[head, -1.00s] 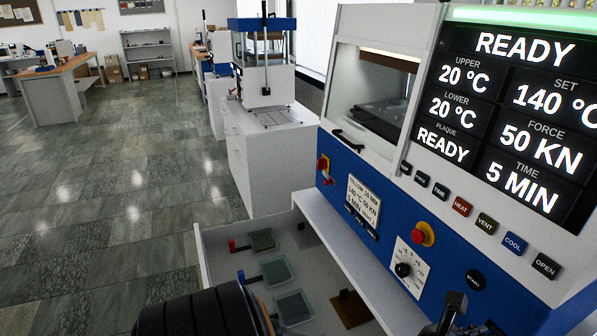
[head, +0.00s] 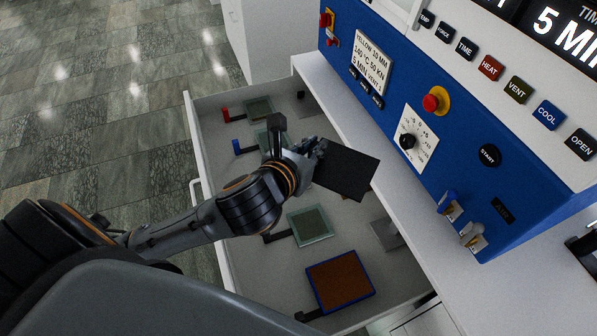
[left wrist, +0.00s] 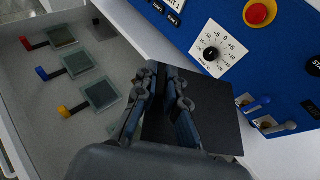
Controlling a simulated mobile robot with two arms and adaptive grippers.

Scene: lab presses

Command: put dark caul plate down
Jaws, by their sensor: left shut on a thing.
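The dark caul plate (head: 346,172) is a thin, black, square sheet. My left gripper (head: 314,152) is shut on its left edge and holds it above the open drawer (head: 190,125), close to the front of the blue press (head: 400,75). In the left wrist view the plate (left wrist: 215,125) shows between and to the right of the fingers (left wrist: 164,85). It hides part of the drawer floor, and I cannot tell its exact height above it. My right gripper is not in view.
The drawer holds several framed plates with handles: one with a red handle (head: 258,108), a pale green one (head: 311,225) and a brown one with a blue rim (head: 340,281). A grey plate (head: 386,234) lies near the right wall. The white ledge (head: 400,210) runs beside the drawer.

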